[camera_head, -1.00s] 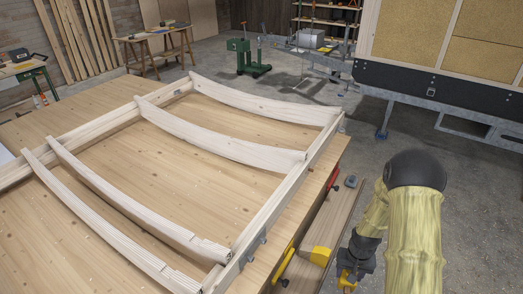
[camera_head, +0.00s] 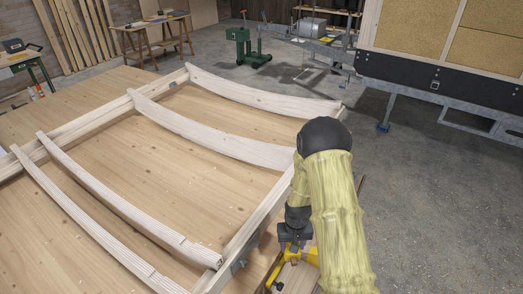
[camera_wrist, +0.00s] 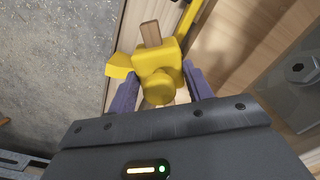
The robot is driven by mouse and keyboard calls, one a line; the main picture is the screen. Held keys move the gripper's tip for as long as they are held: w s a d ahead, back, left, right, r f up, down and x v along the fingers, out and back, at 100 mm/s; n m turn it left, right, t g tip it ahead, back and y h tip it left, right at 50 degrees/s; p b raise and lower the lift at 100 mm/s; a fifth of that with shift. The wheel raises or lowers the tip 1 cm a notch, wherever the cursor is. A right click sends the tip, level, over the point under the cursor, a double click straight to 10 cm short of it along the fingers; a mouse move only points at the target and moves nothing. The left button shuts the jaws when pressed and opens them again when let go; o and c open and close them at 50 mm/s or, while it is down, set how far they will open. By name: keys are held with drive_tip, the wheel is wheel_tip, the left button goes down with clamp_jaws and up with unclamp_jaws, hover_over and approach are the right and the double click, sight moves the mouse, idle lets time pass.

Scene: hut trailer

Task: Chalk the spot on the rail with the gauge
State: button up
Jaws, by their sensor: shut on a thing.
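My gripper (camera_wrist: 155,92) is shut on a yellow block-like tool with a short wooden stem, which looks like the gauge (camera_wrist: 158,62). Its two dark purple fingers press on the block's sides. In the head view my gripper (camera_head: 292,246) is low beside the near right rail (camera_head: 262,216) of the pale timber frame, partly hidden by my arm. That rail carries a metal fitting (camera_head: 238,266); a metal plate with a bolt (camera_wrist: 300,70) shows at the right of the wrist view. I cannot make out a chalk mark or whether the gauge touches the rail.
The frame with curved ribs (camera_head: 205,128) lies on a wide wooden bench top (camera_head: 95,92). A long yellow piece (camera_wrist: 187,22) lies just beyond the gauge. Concrete floor (camera_head: 430,200) is clear to the right. A trailer (camera_head: 440,85) and a green stand (camera_head: 245,48) are farther back.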

drive_tip(key=shift+w+a, duration=0.2)
drive_tip(key=shift+a, duration=0.05)
drive_tip(key=shift+a+r, duration=0.1)
drive_tip(key=shift+r, duration=0.1)
